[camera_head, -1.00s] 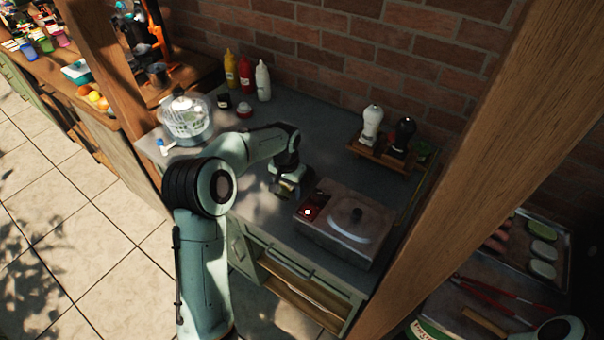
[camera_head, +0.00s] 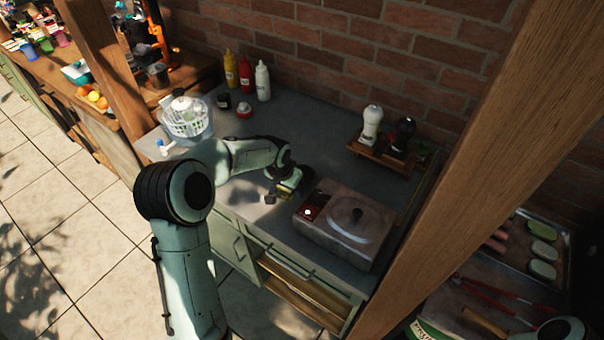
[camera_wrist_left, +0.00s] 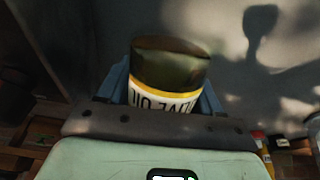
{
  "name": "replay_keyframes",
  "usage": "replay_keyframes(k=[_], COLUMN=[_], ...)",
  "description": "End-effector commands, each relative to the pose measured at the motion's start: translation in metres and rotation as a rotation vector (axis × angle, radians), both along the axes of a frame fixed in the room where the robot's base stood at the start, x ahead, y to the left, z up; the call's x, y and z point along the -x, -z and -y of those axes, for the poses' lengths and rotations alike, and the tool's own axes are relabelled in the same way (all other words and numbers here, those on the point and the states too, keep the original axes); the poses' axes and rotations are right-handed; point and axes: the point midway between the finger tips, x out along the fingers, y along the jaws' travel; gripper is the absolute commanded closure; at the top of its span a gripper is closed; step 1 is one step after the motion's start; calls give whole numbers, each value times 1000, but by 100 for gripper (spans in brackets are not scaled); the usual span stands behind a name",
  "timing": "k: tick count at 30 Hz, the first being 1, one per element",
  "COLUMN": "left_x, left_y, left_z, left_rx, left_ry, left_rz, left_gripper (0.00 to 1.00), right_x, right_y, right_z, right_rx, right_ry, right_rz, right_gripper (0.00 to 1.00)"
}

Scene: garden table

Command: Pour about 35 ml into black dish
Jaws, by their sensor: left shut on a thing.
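My left gripper (camera_head: 287,184) is above the grey counter, just left of the metal box with a lid. It is shut on an olive oil bottle (camera_wrist_left: 170,68), dark green with a yellow-edged white label, which fills the middle of the left wrist view. In the head view the bottle (camera_head: 287,190) is small and partly covered by the gripper, and looks tilted. A small dark piece (camera_head: 270,199) shows just left of it; I cannot tell whether it is the black dish or the bottle's neck. My right gripper is not in view.
The lidded metal box (camera_head: 345,222) stands close on the right. Shakers (camera_head: 372,124) stand on a wooden rack at the back right.

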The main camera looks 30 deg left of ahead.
Motion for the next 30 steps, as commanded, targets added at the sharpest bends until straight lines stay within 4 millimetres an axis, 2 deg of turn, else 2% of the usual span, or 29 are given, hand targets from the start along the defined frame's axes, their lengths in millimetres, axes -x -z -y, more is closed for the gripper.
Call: replay_keyframes(k=[16, 23, 30], left_x=[0, -1, -4], left_y=[0, -3, -3], left_z=[0, -1, -1], left_rx=[0, 0, -3], left_ry=[0, -2, -1], left_rz=[5, 114, 259], left_gripper=[76, 76, 76], right_x=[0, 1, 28], right_y=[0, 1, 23], right_z=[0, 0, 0], right_rx=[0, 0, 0], right_ry=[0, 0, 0], right_rz=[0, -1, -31], right_gripper=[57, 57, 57])
